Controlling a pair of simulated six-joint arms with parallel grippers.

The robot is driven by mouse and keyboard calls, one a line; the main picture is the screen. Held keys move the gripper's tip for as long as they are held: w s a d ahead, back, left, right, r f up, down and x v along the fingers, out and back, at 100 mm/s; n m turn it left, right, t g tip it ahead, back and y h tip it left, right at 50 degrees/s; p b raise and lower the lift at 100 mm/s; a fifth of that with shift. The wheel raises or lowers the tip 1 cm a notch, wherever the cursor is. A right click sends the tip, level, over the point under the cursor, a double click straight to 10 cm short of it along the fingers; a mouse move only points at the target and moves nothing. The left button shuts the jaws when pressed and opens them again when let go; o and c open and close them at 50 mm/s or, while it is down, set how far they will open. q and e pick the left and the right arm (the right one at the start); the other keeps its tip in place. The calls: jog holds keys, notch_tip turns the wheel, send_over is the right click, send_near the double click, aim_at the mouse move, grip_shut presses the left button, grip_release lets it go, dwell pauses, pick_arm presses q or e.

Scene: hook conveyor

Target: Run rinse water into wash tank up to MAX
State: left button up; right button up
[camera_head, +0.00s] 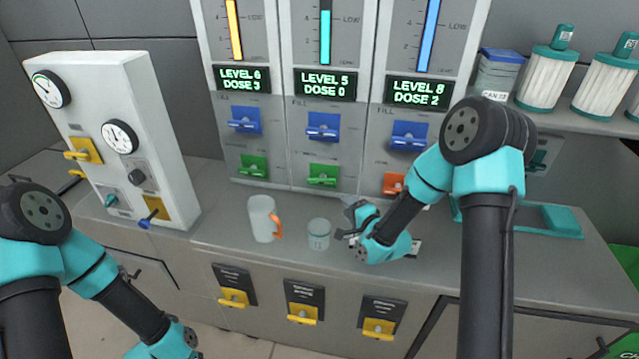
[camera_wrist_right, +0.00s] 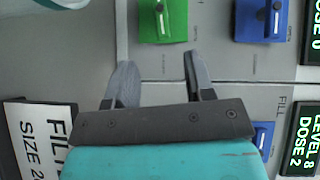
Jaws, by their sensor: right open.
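No part is readably marked as rinse water, wash tank or MAX. Three gauge columns show a yellow bar (camera_head: 235,30), a teal bar (camera_head: 325,38) and a blue bar (camera_head: 432,36). Their displays read LEVEL 6 DOSE 3 (camera_head: 243,79), LEVEL 5 DOSE 0 (camera_head: 325,85) and LEVEL 8 DOSE 2 (camera_head: 417,92). Blue FILL valves (camera_head: 323,127) sit below them, then green valves (camera_head: 323,176) and an orange one (camera_head: 393,183). My right gripper (camera_head: 347,221) is open and empty in front of the panel, beside a small beaker (camera_head: 319,234); it also shows in the right wrist view (camera_wrist_right: 158,78). My left gripper is out of view.
A jug with an orange handle (camera_head: 262,220) stands on the counter (camera_head: 222,232). Yellow levers (camera_head: 302,313) with blurred labels line its front. A white gauge box (camera_head: 140,110) stands at left; filter cartridges (camera_head: 548,78) sit on the right shelf. A teal tray (camera_head: 548,218) is at right.

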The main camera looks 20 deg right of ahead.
aim_at(320, 183)
jog(key=x, duration=1.6)
jog(key=shift+w+a+f, duration=0.1)
jog(key=shift+w+a, duration=0.05)
jog(key=shift+w, duration=0.2)
jog(key=shift+c, duration=0.5)
grip_shut()
